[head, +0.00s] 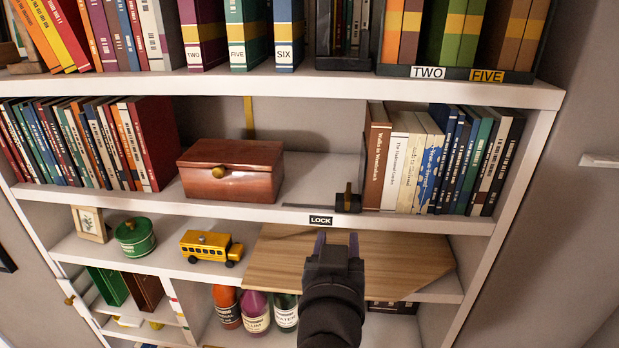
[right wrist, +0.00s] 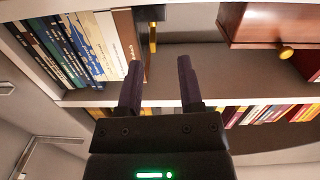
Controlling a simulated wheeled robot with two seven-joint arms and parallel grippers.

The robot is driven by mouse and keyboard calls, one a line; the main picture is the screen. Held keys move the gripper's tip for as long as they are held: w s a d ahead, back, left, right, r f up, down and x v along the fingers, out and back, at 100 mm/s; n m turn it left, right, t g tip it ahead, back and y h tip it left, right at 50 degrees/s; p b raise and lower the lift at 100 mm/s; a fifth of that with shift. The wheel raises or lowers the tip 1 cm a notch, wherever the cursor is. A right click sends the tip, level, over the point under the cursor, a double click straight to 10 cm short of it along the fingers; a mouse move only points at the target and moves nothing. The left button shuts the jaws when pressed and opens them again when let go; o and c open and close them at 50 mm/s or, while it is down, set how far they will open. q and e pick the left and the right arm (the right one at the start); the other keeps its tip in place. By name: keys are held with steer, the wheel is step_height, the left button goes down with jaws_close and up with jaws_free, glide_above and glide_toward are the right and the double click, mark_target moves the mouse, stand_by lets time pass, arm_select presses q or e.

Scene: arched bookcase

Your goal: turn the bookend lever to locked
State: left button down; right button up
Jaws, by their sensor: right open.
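The black bookend (head: 348,203) stands on the middle shelf against the left end of a row of books. Its small upright lever (head: 348,188) has a brass-coloured part; a brass bar (right wrist: 153,38) shows at the bookend in the right wrist view. A LOCK label (head: 321,220) is on the shelf edge just below and left of the bookend. My right gripper (head: 338,238) is open and empty, in front of and below that shelf edge. In the right wrist view its fingers (right wrist: 160,66) point toward the bookend, apart from it. My left gripper is not in view.
A red-brown box (head: 231,175) with a brass knob sits left of the bookend. Light books (head: 397,160) stand close on its right. Below are a wooden board (head: 285,255), a yellow toy bus (head: 205,246) and several bottles (head: 256,310).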

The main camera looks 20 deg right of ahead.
mark_target(348, 198)
steer(key=shift+m+h, duration=0.3)
steer(key=shift+m, duration=0.1)
steer(key=w+d+p, duration=0.1)
steer(key=w, duration=0.1)
steer(key=w+d+r+p, duration=0.1)
steer(key=w+d, duration=0.1)
steer(key=w+d+r+p, duration=0.1)
steer(key=w+d, duration=0.1)
steer(key=shift+w+d+r+p, duration=0.15)
steer(key=shift+p, duration=0.25)
steer(key=shift+w, duration=0.1)
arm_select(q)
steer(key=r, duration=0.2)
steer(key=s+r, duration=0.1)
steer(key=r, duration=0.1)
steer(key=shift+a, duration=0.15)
arm_select(e)
steer(key=shift+d, duration=0.1)
steer(key=shift+c, duration=0.9)
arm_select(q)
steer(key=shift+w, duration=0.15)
arm_select(e)
jaws_close()
